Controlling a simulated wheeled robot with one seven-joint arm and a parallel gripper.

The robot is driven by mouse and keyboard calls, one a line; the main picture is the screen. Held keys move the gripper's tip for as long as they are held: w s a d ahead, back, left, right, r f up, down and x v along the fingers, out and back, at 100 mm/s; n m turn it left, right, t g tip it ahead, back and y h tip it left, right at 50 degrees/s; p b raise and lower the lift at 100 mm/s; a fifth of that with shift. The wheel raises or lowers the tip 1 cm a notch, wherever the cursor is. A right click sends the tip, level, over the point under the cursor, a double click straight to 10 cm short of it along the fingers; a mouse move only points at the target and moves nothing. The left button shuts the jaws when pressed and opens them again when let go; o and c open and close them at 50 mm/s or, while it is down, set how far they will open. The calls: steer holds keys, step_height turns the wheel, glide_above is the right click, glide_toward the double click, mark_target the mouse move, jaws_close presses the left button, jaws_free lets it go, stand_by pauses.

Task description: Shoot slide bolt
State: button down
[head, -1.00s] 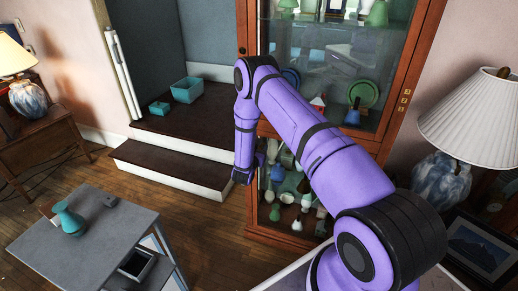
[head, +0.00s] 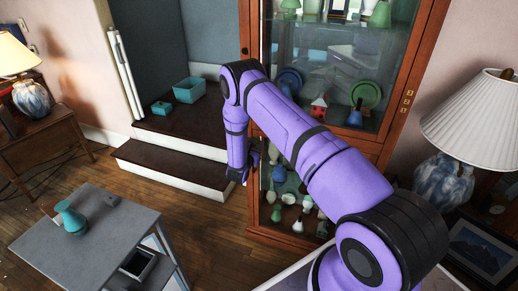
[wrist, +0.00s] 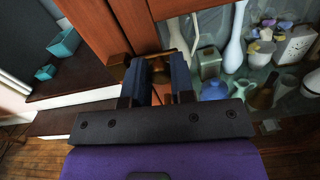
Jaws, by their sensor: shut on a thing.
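The slide bolt (wrist: 159,70) is a small brass-coloured piece on the wooden front of the curio cabinet, seen in the wrist view. My gripper (wrist: 157,76) has its two dark fingers on either side of it and is shut on it. The fingers hide part of the bolt, so I cannot tell how far it is slid. In the head view my gripper (head: 239,174) is low at the left edge of the cabinet (head: 413,62). The bolt is too small and hidden to make out there.
Vases and ornaments stand behind the cabinet glass, including a blue vase (wrist: 214,90). A grey table (head: 95,235) with a teal vase (head: 71,218) stands front left. A lamp (head: 470,120) is at right.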

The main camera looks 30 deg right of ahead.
steer(key=shift+w+a, duration=0.15)
steer(key=c, duration=1)
jaws_free()
steer(key=shift+a, duration=0.1)
steer(key=shift+o, duration=0.2)
